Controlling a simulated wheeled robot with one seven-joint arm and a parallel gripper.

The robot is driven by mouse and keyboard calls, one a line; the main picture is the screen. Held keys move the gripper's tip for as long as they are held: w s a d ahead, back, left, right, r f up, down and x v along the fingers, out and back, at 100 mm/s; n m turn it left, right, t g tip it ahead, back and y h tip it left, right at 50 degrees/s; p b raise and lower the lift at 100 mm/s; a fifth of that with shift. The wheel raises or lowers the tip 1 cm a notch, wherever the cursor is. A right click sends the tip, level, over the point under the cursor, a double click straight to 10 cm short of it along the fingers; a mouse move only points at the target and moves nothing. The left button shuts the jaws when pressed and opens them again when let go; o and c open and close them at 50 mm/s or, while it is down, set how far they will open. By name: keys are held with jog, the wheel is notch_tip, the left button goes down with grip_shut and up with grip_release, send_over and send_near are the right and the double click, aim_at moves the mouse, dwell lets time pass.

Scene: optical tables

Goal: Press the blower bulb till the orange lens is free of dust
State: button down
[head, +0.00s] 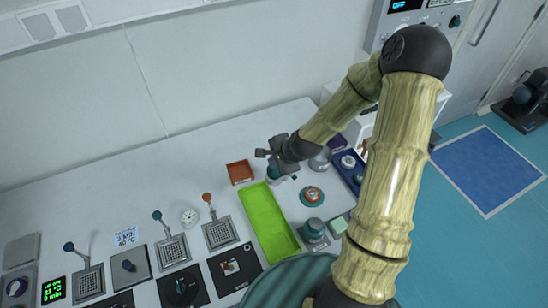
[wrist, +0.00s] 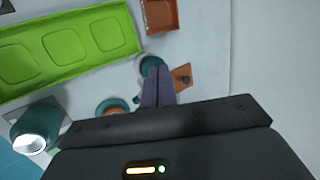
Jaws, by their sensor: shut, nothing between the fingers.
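My gripper (wrist: 154,72) is shut and empty, with its fingers together and pointing down at the table. A teal rounded thing, which looks like the blower bulb (wrist: 149,62), is at the fingertips and partly hidden by them. It also shows under my gripper in the head view (head: 273,175). I cannot tell whether the fingers touch it. A small dark tip sticks out from its side towards the lens. The orange lens (head: 312,194) lies in a teal ring; it also shows in the wrist view (wrist: 110,107). A paler patch shows on it, too small to judge as dust.
A lime green tray (head: 268,224) lies beside the lens, and a small orange tray (head: 240,171) behind it. A teal round-topped thing (head: 313,228) stands in front of the lens. A blue tray (head: 349,172) is to the right. Several levers and plates fill the left side.

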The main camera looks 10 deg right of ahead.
aim_at(274, 168)
jog(key=w+d+r+m+t+p, duration=0.2)
jog(key=w+m, duration=0.3)
jog(key=m, duration=0.2)
jog(key=shift+r, duration=0.15)
jog(key=shift+w, duration=0.2)
notch_tip(274, 168, down, 8)
jog(key=b, duration=0.6)
jog(key=shift+s+f+b, duration=0.1)
jog(key=shift+f+b, duration=0.1)
jog(key=shift+b, duration=0.1)
jog(key=shift+d+f, duration=0.15)
jog(key=shift+f, duration=0.1)
dwell(1.1)
jog(key=shift+f+b, duration=0.4)
jog(key=shift+b, duration=0.05)
